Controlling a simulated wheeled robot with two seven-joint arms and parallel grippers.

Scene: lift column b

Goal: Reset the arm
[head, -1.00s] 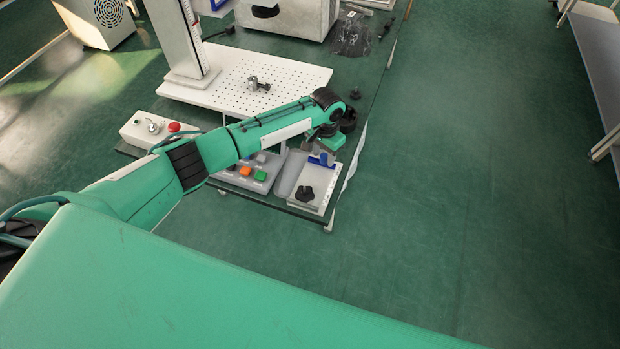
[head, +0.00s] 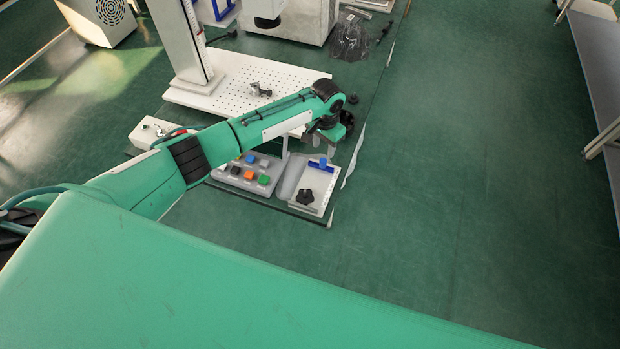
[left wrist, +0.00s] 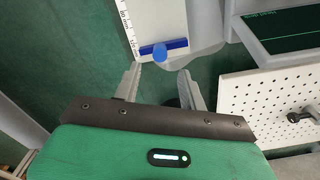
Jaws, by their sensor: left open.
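My left arm reaches in from the left over the work table in the head view. My left gripper (head: 334,146) is at its end, above the far right part of the table, with its fingers pointing down. In the left wrist view the two grey fingers (left wrist: 160,82) stand apart with nothing between them. A blue slider (left wrist: 163,49) on a white column with a ruler scale (left wrist: 128,30) shows beyond the fingertips, apart from them. My right gripper is not in view.
Behind are a white perforated plate (head: 235,70) and an upright column (head: 190,45). Green floor (head: 460,180) is free at the right.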

